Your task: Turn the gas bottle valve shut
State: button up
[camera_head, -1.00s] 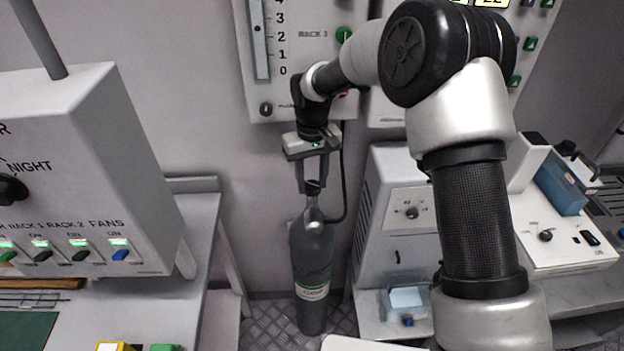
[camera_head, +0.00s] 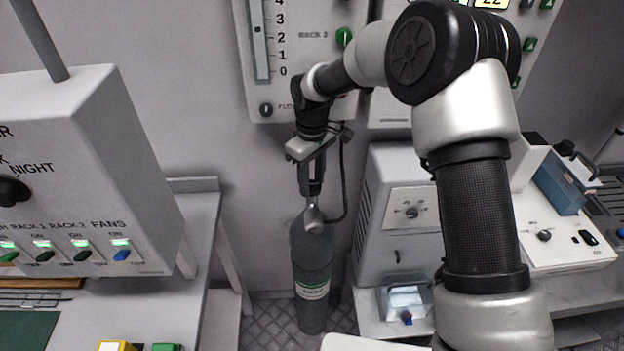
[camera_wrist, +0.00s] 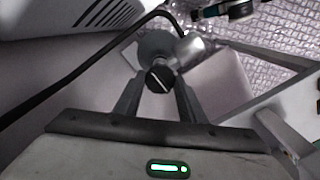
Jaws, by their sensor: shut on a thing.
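The gas bottle (camera_head: 313,262) is a dark grey cylinder with a white and green label, upright on the floor by the wall. Its metal valve body (camera_head: 314,213) shows at the top. In the wrist view the black round valve knob (camera_wrist: 159,79) with a pale line across it lies between the fingertips, with the bottle (camera_wrist: 155,45) beyond. My gripper (camera_head: 311,193) points down over the bottle and is shut on the knob; it also shows in the wrist view (camera_wrist: 158,90). In the head view the fingers hide most of the knob.
A grey cabinet (camera_head: 400,235) stands close to the right of the bottle. A bench (camera_head: 205,215) with a switch box (camera_head: 75,150) is to the left. A wall panel (camera_head: 290,85) is behind my wrist. A dark hose or cable (camera_head: 345,185) loops beside my gripper.

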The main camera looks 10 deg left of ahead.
aim_at(312, 185)
jog(key=o, duration=1)
jog(key=shift+o, duration=0.2)
jog(key=shift+r, duration=0.1)
notch_tip(312, 185, up, 17)
jog(key=shift+r, duration=0.15)
